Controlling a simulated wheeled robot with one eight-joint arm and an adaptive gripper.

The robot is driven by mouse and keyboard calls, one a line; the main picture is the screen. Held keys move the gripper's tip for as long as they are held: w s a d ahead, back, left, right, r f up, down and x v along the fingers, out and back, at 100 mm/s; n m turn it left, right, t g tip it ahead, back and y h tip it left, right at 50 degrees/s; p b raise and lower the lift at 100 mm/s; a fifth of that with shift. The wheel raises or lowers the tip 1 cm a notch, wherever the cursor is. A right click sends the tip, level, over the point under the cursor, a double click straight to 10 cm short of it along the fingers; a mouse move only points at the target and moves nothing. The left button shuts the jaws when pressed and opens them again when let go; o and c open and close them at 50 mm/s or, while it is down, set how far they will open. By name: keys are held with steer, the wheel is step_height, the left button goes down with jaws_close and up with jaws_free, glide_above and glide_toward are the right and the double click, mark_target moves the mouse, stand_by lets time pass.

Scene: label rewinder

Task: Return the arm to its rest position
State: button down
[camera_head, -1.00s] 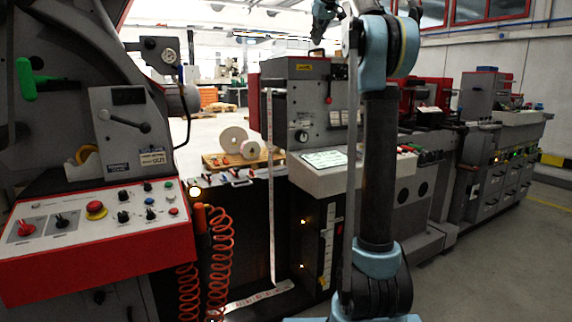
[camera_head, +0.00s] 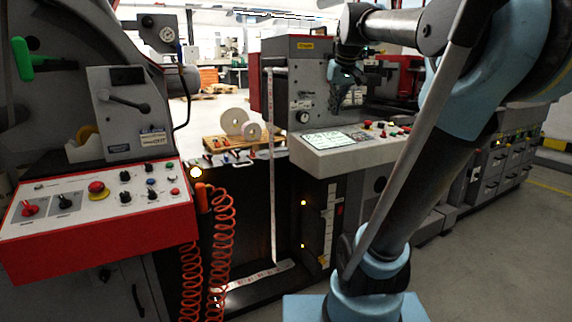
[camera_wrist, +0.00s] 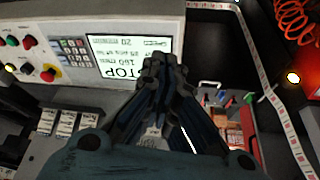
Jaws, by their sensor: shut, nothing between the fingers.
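My gripper (camera_wrist: 162,66) points away from the wrist camera, its two dark fingers drawn together at the tips with nothing between them. In the head view my gripper (camera_head: 345,82) hangs below the wrist, in front of the grey machine's upper housing. My arm rises from its base at the lower right, leans right to a large blue joint, and folds back left along the top of the picture. In the wrist view the fingertips overlap the lower edge of the display screen (camera_wrist: 130,50); I cannot tell the distance.
A red-edged control panel (camera_head: 100,215) stands at the left. The rewinder's sloped console (camera_head: 345,148) is below my gripper. Orange coiled hoses (camera_head: 222,250) and a white label strip (camera_head: 272,190) hang between the machines. Label rolls (camera_head: 235,122) stand behind. Floor is open at the right.

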steer(key=s+d+f+m, duration=0.1)
steer(key=s+f, duration=0.7)
steer(key=f, duration=0.3)
steer(key=s+f+g, duration=0.1)
steer(key=s+f, duration=0.7)
steer(key=f, duration=0.3)
steer(key=s+d+f+m+g+h, duration=0.1)
steer(key=s+f, duration=0.7)
steer(key=f, duration=0.4)
steer(key=shift+d+m, duration=0.3)
steer(key=shift+d, duration=0.05)
steer(key=shift+w+f, duration=0.2)
steer(key=shift+w, duration=0.25)
steer(key=c, duration=2.4)
jaws_free()
